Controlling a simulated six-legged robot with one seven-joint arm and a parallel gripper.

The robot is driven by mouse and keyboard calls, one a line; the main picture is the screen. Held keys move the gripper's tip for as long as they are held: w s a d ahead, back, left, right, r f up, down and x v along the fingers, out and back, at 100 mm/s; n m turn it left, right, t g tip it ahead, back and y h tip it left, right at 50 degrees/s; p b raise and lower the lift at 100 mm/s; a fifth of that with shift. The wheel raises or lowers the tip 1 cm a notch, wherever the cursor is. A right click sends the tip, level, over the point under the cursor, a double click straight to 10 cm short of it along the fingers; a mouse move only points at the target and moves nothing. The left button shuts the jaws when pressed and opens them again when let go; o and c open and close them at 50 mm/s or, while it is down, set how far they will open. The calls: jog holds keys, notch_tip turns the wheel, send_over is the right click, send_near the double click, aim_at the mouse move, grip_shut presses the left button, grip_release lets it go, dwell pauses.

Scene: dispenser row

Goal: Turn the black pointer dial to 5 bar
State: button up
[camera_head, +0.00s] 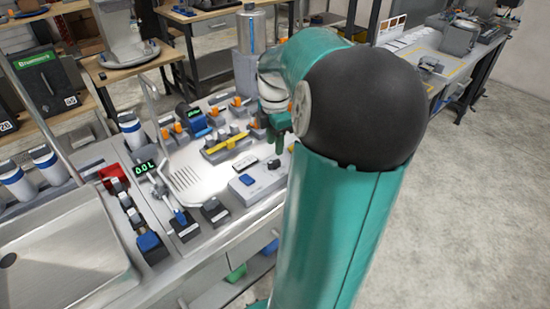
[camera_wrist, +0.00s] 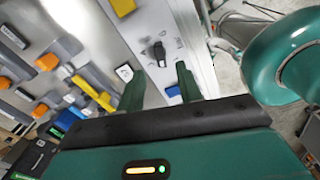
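The black pointer dial (camera_wrist: 158,51) sits on a light grey panel (camera_wrist: 185,30) in the wrist view, with small marks around it that are too small to read. I cannot tell which mark it points to. The dial appears just past the fingertips, in line with the gap; no contact shows. In the head view my gripper (camera_head: 278,138) hangs over the grey control box, and a small dark shape there seems to be the dial (camera_head: 273,164).
A blue button (camera_head: 247,180) is on the same box and shows near the right finger in the wrist view (camera_wrist: 172,91). A yellow bar (camera_head: 226,143) and orange-topped valves (camera_head: 237,101) stand behind. A sink (camera_head: 65,255) and a green display (camera_head: 145,168) are to the left.

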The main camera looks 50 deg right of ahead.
aim_at(275, 161)
notch_tip(275, 161, down, 7)
jog(key=shift+r, duration=0.2)
grip_shut()
